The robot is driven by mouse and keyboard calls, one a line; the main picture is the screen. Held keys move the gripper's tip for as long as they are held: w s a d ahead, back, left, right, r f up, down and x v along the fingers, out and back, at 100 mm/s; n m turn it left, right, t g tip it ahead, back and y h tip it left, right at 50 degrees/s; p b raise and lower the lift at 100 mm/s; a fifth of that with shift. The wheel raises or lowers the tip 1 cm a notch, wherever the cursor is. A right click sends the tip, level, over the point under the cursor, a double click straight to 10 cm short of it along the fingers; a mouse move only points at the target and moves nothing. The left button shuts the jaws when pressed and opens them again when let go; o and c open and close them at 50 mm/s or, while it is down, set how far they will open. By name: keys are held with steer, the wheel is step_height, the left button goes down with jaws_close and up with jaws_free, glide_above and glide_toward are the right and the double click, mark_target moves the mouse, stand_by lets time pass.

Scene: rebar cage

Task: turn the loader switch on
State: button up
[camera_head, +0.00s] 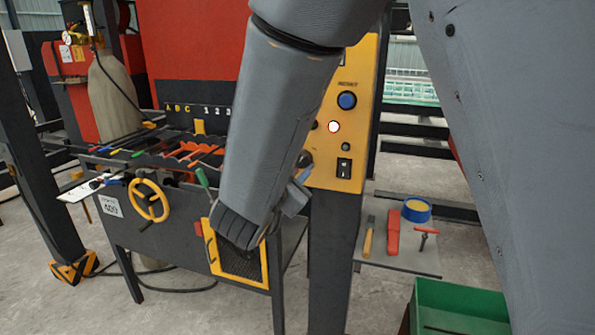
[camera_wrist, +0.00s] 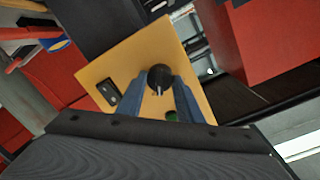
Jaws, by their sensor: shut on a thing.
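The yellow control panel (camera_head: 355,125) stands right of my forearm in the head view; it also shows in the wrist view (camera_wrist: 140,55). A black rotary knob (camera_wrist: 160,75) with a pale pointer line sits on it. My gripper (camera_wrist: 159,86) has its two blue-grey fingers on either side of this knob and is shut on it. The pointer line faces the bottom of the wrist view. In the head view my gripper (camera_head: 303,170) is mostly hidden by my arm, at the panel's lower left. No label for the loader switch is readable.
The panel also bears a blue button (camera_head: 347,100), a lit white lamp (camera_head: 334,127) and a black rocker switch (camera_head: 344,168). A green button (camera_wrist: 171,115) is partly hidden by my gripper. A tool shelf (camera_head: 400,256) and green crate (camera_head: 458,305) stand lower right.

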steer(key=m+b, duration=0.2)
steer(key=m, duration=0.1)
steer(key=shift+b, duration=0.35)
steer(key=shift+m, duration=0.4)
steer(key=o, duration=1)
steer(key=shift+o, duration=0.2)
steer(key=shift+s, duration=0.15)
steer(key=b+v, duration=0.1)
steer(key=v, duration=0.6)
steer(key=shift+s, duration=0.3)
steer(key=shift+w, duration=0.1)
